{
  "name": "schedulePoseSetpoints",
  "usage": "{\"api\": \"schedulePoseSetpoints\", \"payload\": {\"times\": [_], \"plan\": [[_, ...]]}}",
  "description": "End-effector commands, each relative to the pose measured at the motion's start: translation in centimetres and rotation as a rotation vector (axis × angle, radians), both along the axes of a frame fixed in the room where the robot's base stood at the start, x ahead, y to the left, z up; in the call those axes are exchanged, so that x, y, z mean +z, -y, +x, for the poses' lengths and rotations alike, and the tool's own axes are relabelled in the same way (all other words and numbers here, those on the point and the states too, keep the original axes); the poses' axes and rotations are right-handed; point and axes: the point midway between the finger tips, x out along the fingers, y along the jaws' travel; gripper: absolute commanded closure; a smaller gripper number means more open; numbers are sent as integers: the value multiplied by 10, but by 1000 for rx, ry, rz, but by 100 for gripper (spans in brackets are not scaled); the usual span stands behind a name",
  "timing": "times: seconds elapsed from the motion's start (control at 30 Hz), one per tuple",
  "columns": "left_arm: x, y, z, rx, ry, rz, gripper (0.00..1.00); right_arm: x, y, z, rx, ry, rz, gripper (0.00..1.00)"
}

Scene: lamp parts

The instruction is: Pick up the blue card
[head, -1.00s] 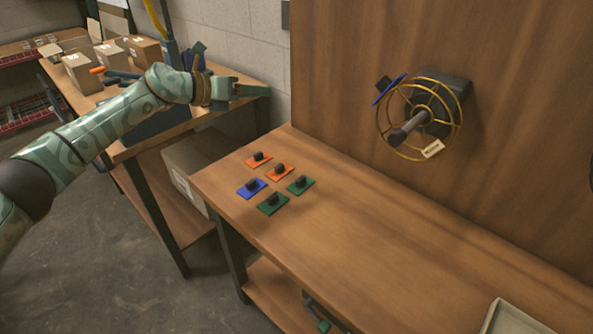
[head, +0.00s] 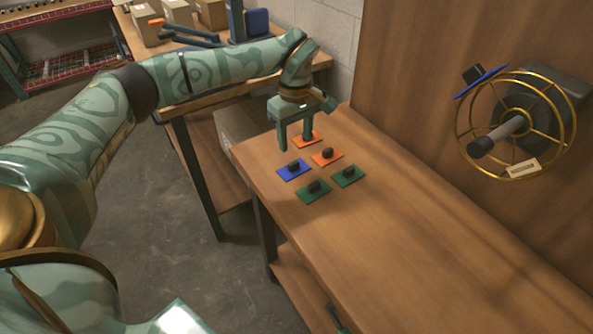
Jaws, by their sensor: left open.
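The blue card (head: 294,170) lies flat on the wooden table at its left end, with a dark knob on top. My left gripper (head: 295,143) is open, its fingers pointing down, above the far left end of the table. It is over and just behind the blue card and near an orange card (head: 307,139), which it partly covers. Nothing is between its fingers that I can make out. A second blue card (head: 481,82) is at the gold wire cage on the wall panel.
Another orange card (head: 327,156) and two green cards (head: 313,190) (head: 347,175) lie close beside the blue card, each with a dark knob. A gold wire cage (head: 515,125) with a dark rod sticks out from the wall panel.

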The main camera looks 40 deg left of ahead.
Motion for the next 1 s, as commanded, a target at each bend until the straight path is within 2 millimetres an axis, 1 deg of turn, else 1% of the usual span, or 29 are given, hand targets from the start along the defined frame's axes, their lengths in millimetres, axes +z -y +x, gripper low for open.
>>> {"api": "schedulePoseSetpoints", "payload": {"times": [0.03,0.1,0.27,0.33,0.5,0.6,0.67,0.83,0.87,0.9,0.97,1.0], "plan": [[-13,0,0,1,-3,-1,47,-5,0,-2,0,-5,-1,100],[-22,0,0,1,-3,-1,47,-8,0,-3,0,-7,0,100],[-29,0,0,2,2,-2,47,-10,0,-4,0,-9,0,100],[-35,-1,-1,2,-1,-2,47,-13,0,-5,0,-12,0,100],[-65,-7,-4,3,-5,-2,47,-27,0,-11,0,-26,0,100],[-78,-7,-4,2,-3,-1,47,-31,0,-13,0,-32,0,100],[-81,-7,-4,1,0,-1,47,-32,0,-13,0,-33,0,100],[-78,-7,-4,1,2,-1,47,-30,1,-12,0,-29,0,100],[-78,-7,-4,1,2,-1,53,-30,1,-12,0,-29,0,100],[-78,-7,-4,1,2,-1,64,-30,1,-12,0,-29,0,100],[-78,-7,-4,1,2,-1,81,-30,1,-12,0,-29,0,100],[-78,-7,-4,1,2,-1,92,-30,1,-12,0,-29,0,100]]}}
